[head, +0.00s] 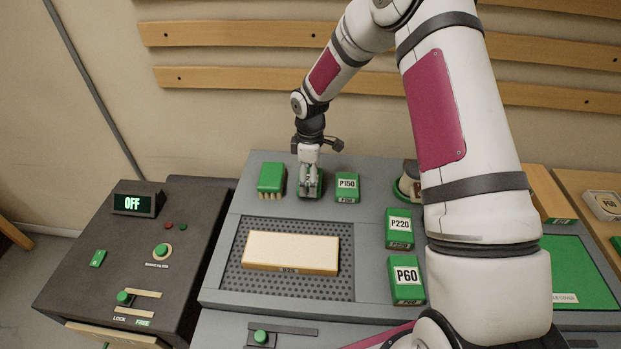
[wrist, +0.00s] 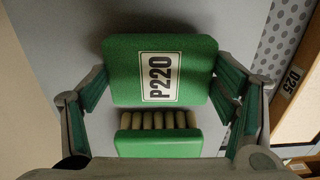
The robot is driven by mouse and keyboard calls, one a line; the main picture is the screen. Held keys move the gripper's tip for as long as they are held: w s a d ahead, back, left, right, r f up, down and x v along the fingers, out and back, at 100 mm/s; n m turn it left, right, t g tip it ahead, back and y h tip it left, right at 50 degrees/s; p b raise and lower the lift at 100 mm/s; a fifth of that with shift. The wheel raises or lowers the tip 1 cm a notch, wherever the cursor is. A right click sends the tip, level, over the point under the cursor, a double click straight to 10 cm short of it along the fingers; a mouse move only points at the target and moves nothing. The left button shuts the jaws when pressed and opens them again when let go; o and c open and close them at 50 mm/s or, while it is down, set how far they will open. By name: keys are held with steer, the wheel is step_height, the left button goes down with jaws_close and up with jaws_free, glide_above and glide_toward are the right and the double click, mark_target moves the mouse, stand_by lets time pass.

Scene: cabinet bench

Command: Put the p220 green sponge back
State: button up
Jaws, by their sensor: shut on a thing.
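A green sponge (wrist: 160,70) with a white P220 label lies between the fingers of my gripper (wrist: 162,108) in the wrist view. In the head view my gripper (head: 311,183) points down at the back of the grey bench, shut on this sponge (head: 318,187). I cannot tell whether the sponge touches the bench. A green brush with pale bristles (head: 271,180) stands just left of it; it also shows in the wrist view (wrist: 158,143). Another green block marked P220 (head: 399,228) sits farther right on the bench.
Green blocks marked P150 (head: 347,187) and P60 (head: 407,280) stand on the bench. A pale wooden board (head: 291,250) lies on the perforated panel (head: 228,278). A dark control box reading OFF (head: 133,203) is at left. My arm hides part of the right side.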

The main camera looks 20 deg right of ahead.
steer(key=shift+f, duration=0.45)
steer(key=shift+f, duration=0.1)
steer(key=shift+f, duration=0.1)
steer(key=o, duration=1.1)
